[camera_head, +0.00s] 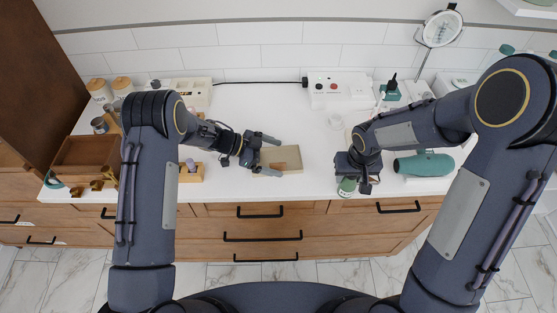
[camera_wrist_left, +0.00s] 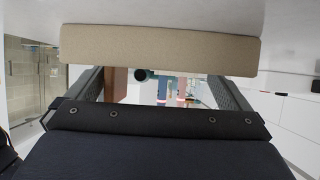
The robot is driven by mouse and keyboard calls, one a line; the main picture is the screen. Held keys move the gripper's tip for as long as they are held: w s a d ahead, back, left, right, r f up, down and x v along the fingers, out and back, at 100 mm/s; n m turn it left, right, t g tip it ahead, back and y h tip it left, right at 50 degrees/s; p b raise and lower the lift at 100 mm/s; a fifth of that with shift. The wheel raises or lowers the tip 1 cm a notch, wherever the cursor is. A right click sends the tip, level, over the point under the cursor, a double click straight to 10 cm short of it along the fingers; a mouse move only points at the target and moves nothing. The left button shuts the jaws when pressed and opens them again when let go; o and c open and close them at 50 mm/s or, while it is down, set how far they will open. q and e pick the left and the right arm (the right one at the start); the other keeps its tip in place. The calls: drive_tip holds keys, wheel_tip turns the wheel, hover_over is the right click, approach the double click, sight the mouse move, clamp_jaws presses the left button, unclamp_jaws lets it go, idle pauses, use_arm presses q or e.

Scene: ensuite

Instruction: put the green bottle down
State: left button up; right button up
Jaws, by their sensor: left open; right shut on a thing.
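The green bottle (camera_head: 346,187) shows in the head view just below my right gripper (camera_head: 358,184), near the counter's front edge. My right gripper is shut on it and covers most of it. I cannot tell whether the bottle touches the counter. In the left wrist view the tan block (camera_wrist_left: 160,45) spans across in front of the open fingers of my left gripper (camera_wrist_left: 158,80).
A teal rounded object (camera_head: 424,164) lies right of my right gripper. A brown open box (camera_head: 85,155), lidded jars (camera_head: 99,90) and a small wooden holder (camera_head: 191,173) stand at left. White socket units (camera_head: 340,90) and a round mirror (camera_head: 442,28) are at the back. The middle counter (camera_head: 270,108) is clear.

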drive_tip(key=shift+a, duration=0.1)
use_arm(q)
drive_tip(key=c, duration=0.4)
use_arm(e)
drive_tip(key=shift+w+a+r, duration=0.15)
drive_tip(key=shift+w, duration=0.2)
drive_tip(key=w+a+r+n, duration=0.3)
drive_tip(key=w+a+r, duration=0.25)
drive_tip(key=a, duration=0.25)
drive_tip(key=w+a+r+n, duration=0.2)
drive_tip(key=w+a+r, duration=0.2)
drive_tip(key=w+a, duration=0.4)
drive_tip(key=shift+n+y, duration=0.3)
drive_tip(key=shift+y, duration=0.1)
drive_tip(key=f, duration=0.3)
drive_tip(key=s+f, duration=0.1)
drive_tip(key=f, duration=0.2)
drive_tip(key=a+f, duration=0.1)
drive_tip(key=f, duration=0.2)
drive_tip(key=shift+s+f, duration=0.2)
